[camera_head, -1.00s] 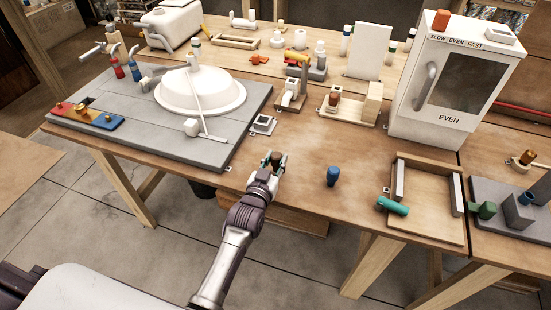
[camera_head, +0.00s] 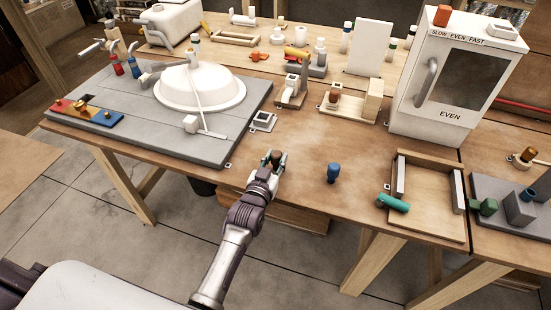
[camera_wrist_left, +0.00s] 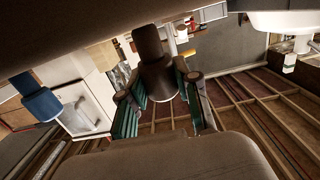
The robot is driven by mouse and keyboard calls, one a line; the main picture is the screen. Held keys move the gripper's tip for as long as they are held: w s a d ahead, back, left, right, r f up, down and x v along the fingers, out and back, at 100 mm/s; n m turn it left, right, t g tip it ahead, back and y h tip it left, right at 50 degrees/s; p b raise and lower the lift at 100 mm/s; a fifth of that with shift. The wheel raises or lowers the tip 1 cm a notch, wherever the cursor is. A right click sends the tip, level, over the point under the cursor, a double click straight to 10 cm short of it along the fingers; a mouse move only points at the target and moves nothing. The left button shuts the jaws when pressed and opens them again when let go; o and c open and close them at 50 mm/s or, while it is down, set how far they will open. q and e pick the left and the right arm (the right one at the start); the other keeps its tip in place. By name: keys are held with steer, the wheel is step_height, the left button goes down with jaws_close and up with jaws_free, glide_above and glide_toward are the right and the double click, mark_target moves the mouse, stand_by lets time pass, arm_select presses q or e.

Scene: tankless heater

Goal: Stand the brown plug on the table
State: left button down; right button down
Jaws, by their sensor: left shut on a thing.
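My left gripper (camera_head: 271,164) is near the front edge of the wooden table (camera_head: 305,198). It is shut on the brown plug (camera_head: 276,155), whose dark top shows between the fingers. In the left wrist view the plug (camera_wrist_left: 150,50) sits between the teal-padded fingers of the left gripper (camera_wrist_left: 158,82), with a wider, dark lower part. The fingers hide part of it, and I cannot tell whether its base touches the table. My right gripper is not in view.
A blue plug (camera_head: 333,172) stands to the right of the gripper. A grey board (camera_head: 190,148) with a white dome (camera_head: 200,90) is at the left. A small square socket (camera_head: 263,121) lies behind the gripper.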

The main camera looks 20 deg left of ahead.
arm_select(q)
steer(key=c, duration=0.7)
jaws_free()
steer(key=shift+c, duration=0.2)
steer(key=s, duration=1.2)
steer(key=shift+a+r, duration=0.2)
steer(key=shift+r, duration=0.2)
